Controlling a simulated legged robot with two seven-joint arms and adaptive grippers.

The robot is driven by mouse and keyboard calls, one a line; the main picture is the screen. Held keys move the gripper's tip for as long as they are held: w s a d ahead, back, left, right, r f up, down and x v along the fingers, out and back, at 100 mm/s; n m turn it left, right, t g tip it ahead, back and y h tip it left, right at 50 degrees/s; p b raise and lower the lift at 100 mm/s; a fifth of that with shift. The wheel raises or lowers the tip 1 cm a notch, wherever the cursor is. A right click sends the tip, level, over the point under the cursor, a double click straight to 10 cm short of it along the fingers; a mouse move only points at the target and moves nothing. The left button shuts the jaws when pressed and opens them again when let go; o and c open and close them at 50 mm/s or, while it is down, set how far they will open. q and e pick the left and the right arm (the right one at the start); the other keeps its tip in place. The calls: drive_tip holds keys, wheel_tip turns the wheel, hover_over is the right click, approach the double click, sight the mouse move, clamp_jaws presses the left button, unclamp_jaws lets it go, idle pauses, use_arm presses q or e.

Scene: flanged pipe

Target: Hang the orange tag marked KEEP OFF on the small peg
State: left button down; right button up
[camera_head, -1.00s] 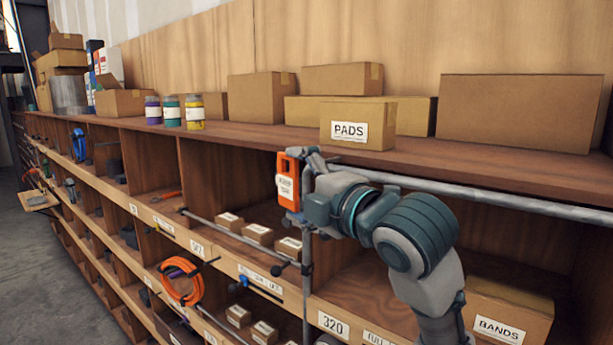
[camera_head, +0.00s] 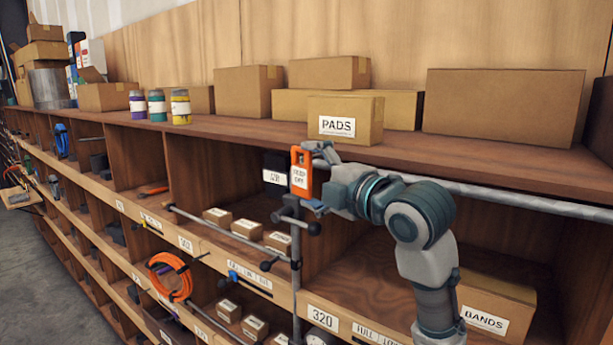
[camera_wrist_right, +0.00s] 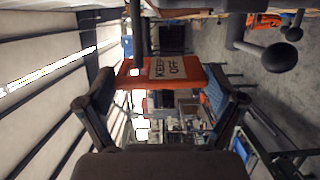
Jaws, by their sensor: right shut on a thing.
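The orange tag marked KEEP OFF (camera_head: 301,172) hangs upright in front of the shelf in the head view. My right gripper (camera_head: 316,178) is shut on it, coming from the right. Just below the tag in the head view, a grey upright post (camera_head: 296,262) carries short pegs with dark round ends. A peg with a dark ball (camera_wrist_right: 278,57) shows in the wrist view. I cannot tell which peg is the small one. My left gripper is out of view.
A box marked PADS (camera_head: 345,120) stands on the shelf top above my right gripper. A grey rail (camera_head: 480,194) runs along the shelf edge. A dark box with a white label (camera_head: 275,166) is behind the tag. An orange cable coil (camera_head: 170,278) hangs lower left.

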drive_tip(key=shift+w, duration=0.7)
drive_tip(key=shift+w+d+f, duration=0.15)
drive_tip(key=shift+d+f, duration=0.1)
drive_tip(key=shift+d, duration=0.15)
drive_tip(key=shift+w+d+f, duration=0.25)
drive_tip(key=shift+w+d, duration=0.2)
drive_tip(key=shift+s+a, duration=0.1)
drive_tip(key=shift+s, duration=0.05)
drive_tip(key=shift+a, duration=0.15)
drive_tip(key=o, duration=0.7)
